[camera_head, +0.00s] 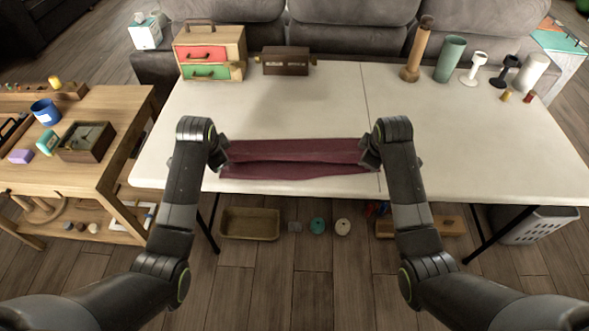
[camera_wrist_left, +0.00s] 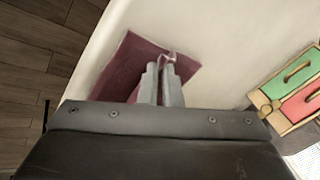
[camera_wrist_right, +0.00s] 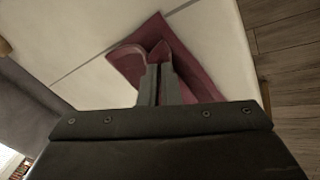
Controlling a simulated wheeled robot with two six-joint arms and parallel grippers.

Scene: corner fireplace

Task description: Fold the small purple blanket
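The purple blanket (camera_head: 295,158) lies near the front edge of the white table as a long, narrow strip, with a layer doubled over along its length. My left gripper (camera_head: 222,160) is at its left end; in the left wrist view the fingers (camera_wrist_left: 163,72) are closed together with a pinch of blanket (camera_wrist_left: 125,75) between them. My right gripper (camera_head: 368,160) is at its right end; in the right wrist view the fingers (camera_wrist_right: 158,72) are closed on a raised fold of the blanket (camera_wrist_right: 195,72). The fingertips are partly hidden in the head view.
The white table (camera_head: 300,105) is clear behind the blanket. A small drawer chest (camera_head: 210,53) and a brown box (camera_head: 286,61) stand at the back. Vases and cups, including a green one (camera_head: 450,58), stand back right. A wooden side table (camera_head: 110,105) adjoins on the left.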

